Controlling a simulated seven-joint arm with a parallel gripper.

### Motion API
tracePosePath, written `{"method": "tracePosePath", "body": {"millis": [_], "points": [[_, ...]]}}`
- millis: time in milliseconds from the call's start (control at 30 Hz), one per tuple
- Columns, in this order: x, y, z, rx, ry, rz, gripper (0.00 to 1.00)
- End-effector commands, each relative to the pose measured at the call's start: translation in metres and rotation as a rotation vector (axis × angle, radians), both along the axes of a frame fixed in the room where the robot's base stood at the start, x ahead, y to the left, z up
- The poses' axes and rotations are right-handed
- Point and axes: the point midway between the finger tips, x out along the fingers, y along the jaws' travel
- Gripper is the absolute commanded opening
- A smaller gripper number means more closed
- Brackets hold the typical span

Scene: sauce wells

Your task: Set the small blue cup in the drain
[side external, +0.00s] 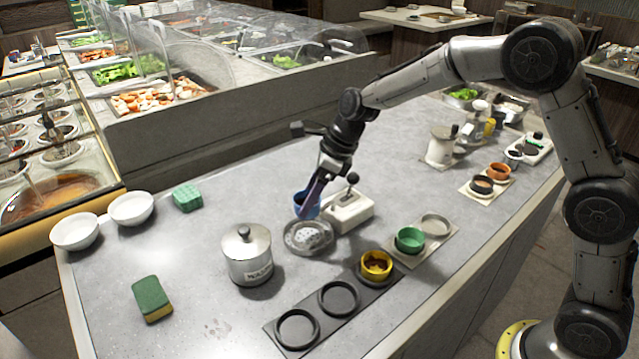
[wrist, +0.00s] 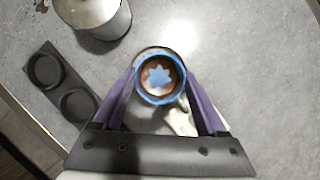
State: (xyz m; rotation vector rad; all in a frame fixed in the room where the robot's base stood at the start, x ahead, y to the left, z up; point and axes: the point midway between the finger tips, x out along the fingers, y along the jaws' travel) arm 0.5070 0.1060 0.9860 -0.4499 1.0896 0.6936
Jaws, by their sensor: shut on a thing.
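The small blue cup (side external: 302,208) is held between the purple fingers of my gripper (side external: 312,200), over the back left of the drain. In the wrist view the cup (wrist: 160,80) sits between the fingertips, with brown inside and a pale blue star shape at its bottom. The drain (side external: 310,239) is a round, grey perforated disc on the counter. In the wrist view the cup hides most of the drain. The gap between cup and drain is hard to judge.
A white box with a black-knobbed lever (side external: 349,210) stands right behind the drain. A lidded metal pot (side external: 247,256) stands to the left. In front are a dark tray (side external: 318,320) with a yellow cup (side external: 376,265), and a green cup (side external: 409,240) on a beige tray.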

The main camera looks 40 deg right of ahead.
Motion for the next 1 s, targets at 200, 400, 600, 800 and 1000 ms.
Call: {"method": "tracePosePath", "body": {"millis": [200,400,600,800,1000], "points": [[0.000,0.000,-0.012,0.000,0.000,0.000,0.19],[-0.001,0.000,-0.032,0.000,0.002,-0.001,0.19],[-0.001,0.000,-0.050,0.000,0.000,-0.001,0.19],[-0.001,0.000,-0.062,0.001,-0.001,0.000,0.19],[0.000,0.000,-0.067,0.000,-0.002,0.001,0.19]]}}
